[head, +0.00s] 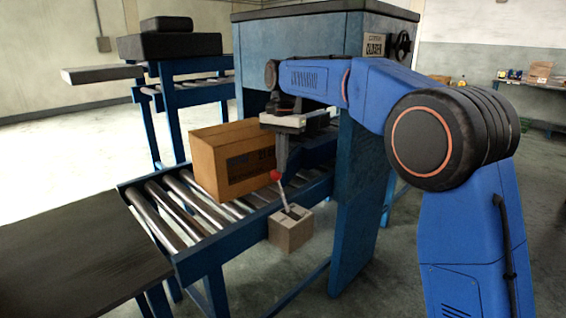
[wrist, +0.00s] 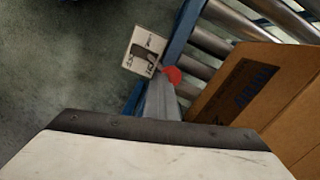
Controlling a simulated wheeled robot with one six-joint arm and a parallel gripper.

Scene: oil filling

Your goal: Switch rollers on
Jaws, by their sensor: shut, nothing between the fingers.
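The rollers (head: 150,215) form a conveyor in a blue frame. A lever switch with a red knob (head: 275,175) stands on a small beige box (head: 291,230) at the conveyor's near side. In the head view the lever tilts left from the box. My gripper (head: 282,172) is shut and empty, pointing down right at the red knob. In the wrist view the gripper (wrist: 160,98) overlaps the edge of the red knob (wrist: 173,75), with the labelled switch box (wrist: 145,50) beyond. I cannot tell whether they touch.
A cardboard box (head: 225,165) sits on the rollers just left of my gripper, and also shows at the right in the wrist view (wrist: 250,95). A blue machine housing (head: 300,45) stands over the conveyor behind. A dark table (head: 75,250) is at the front left.

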